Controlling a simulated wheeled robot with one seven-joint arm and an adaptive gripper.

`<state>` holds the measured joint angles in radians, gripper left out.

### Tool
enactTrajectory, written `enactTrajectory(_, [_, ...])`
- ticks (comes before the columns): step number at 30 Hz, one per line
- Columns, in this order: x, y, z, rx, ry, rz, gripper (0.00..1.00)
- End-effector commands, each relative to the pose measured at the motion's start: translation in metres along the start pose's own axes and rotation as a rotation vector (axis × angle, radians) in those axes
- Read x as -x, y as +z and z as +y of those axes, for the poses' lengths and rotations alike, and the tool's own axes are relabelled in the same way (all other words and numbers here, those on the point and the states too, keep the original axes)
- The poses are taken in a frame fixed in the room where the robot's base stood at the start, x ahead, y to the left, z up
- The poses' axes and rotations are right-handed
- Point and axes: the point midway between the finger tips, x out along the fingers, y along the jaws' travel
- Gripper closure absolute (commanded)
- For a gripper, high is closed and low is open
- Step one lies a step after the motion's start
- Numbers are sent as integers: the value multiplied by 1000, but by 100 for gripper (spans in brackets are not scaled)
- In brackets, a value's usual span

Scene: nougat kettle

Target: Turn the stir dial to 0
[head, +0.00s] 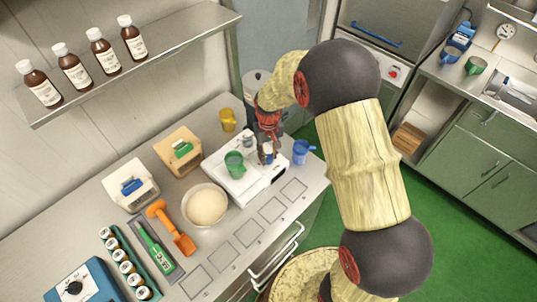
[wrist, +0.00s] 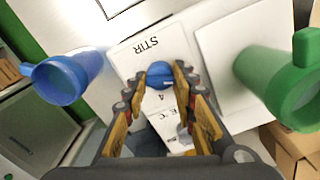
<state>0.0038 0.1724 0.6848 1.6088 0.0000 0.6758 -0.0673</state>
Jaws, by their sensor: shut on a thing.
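The stir dial (wrist: 159,71) is a round blue knob on a white panel marked STIR (wrist: 147,46) in the wrist view. My gripper (wrist: 160,84) has its fingers on both sides of the dial and is shut on it. The dial's pointer and setting cannot be read. In the head view my gripper (head: 267,152) reaches down at the white appliance (head: 252,192), and my fingers largely hide the dial there.
A green cup (head: 234,164) stands on the appliance, close to my gripper. A blue cup (head: 302,152) stands just right, and a yellow cup (head: 228,119) behind. A bowl (head: 205,205) and an orange scoop (head: 172,228) lie left. The overhead shelf (head: 140,62) holds several bottles.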

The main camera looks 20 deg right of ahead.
Motion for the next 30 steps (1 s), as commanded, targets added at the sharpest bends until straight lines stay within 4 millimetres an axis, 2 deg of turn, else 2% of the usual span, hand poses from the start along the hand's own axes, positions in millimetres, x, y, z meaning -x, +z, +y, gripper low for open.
enactTrajectory(17, [0,0,0,33,0,1,98])
enactTrajectory(18, [0,0,0,33,0,1,71])
enactTrajectory(27, [0,0,0,32,0,0,54])
enactTrajectory(30, [0,0,0,32,0,0,54])
